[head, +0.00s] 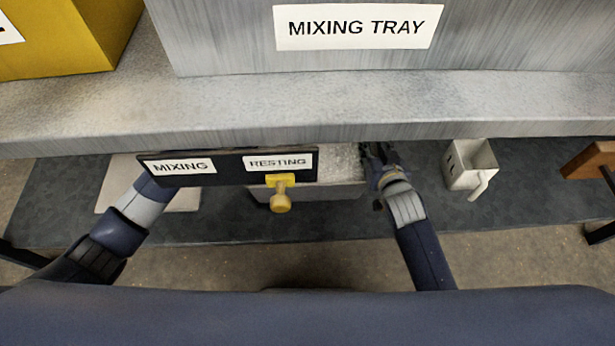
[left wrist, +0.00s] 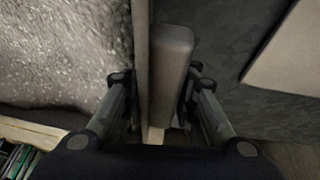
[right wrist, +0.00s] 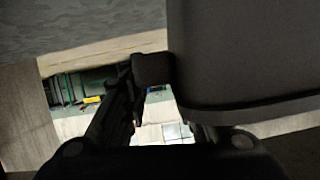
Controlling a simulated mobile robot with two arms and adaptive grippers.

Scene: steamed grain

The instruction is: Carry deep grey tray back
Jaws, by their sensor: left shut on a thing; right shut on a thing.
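The deep grey tray (head: 347,163) is largely hidden behind the dark sign in the head view; its pale, grainy inside and right end show. In the left wrist view its wall (left wrist: 141,70) stands beside pale grainy contents (left wrist: 60,50). My left gripper (left wrist: 160,90) is shut on the handle (left wrist: 170,60) at that end; the sign hides it in the head view. My right gripper (head: 378,162) is at the tray's right end. In the right wrist view, it is shut on a dark handle (right wrist: 153,69) beside the tray's dark side (right wrist: 245,60).
A dark board (head: 225,178) reading MIXING and RESTING, with a yellow knob (head: 281,203), stands in front. A grey ledge (head: 300,110) carries a box labelled MIXING TRAY (head: 230,45) and a yellow box (head: 65,40). A white handled container (head: 462,178) and a brown block (head: 590,160) are right.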

